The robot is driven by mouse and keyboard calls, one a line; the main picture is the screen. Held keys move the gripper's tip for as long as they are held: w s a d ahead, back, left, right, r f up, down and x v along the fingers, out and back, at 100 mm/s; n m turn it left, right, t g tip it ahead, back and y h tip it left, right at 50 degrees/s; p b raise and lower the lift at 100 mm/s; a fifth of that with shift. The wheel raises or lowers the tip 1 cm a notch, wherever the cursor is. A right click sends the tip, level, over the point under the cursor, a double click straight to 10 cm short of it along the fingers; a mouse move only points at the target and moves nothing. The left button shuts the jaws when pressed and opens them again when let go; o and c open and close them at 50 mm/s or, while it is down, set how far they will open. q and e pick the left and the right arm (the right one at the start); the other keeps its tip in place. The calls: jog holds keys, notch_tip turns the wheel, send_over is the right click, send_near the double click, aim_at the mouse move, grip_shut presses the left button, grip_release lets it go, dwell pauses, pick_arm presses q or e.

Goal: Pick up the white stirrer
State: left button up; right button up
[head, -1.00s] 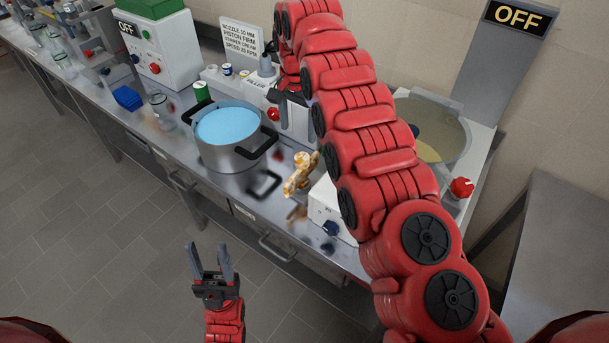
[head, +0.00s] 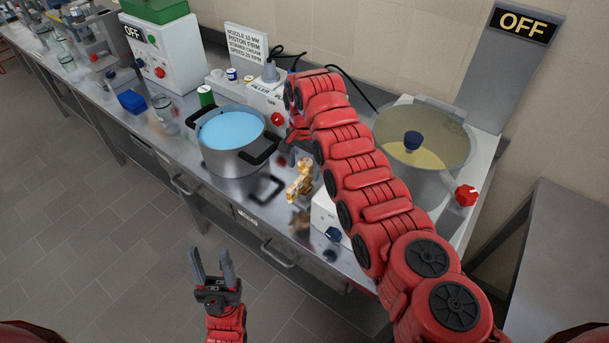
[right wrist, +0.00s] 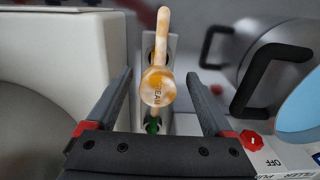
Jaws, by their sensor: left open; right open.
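In the right wrist view this stirrer (right wrist: 158,88) shows a round end with partly readable lettering, "EAM", and a pale shaft. My right gripper (head: 288,152) is open and partly hidden by its own arm, close to the stirrer in the head view. In the right wrist view the stirrer appears between the open fingers of the gripper (right wrist: 159,76); I see no contact. My left gripper (head: 211,256) is open and empty, in front of the counter.
The steel pot (head: 232,163) with black handles stands just left of the stirrer. A white box (head: 326,210) is to its right, and a large pan (head: 440,150) stands behind my right arm. A filler machine (head: 262,100) is behind. The floor in front is clear.

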aim_at(305, 179)
jog(key=shift+d+f+p, duration=0.15)
jog(key=shift+f+p, duration=0.15)
jog(key=shift+f, duration=1.25)
grip_shut()
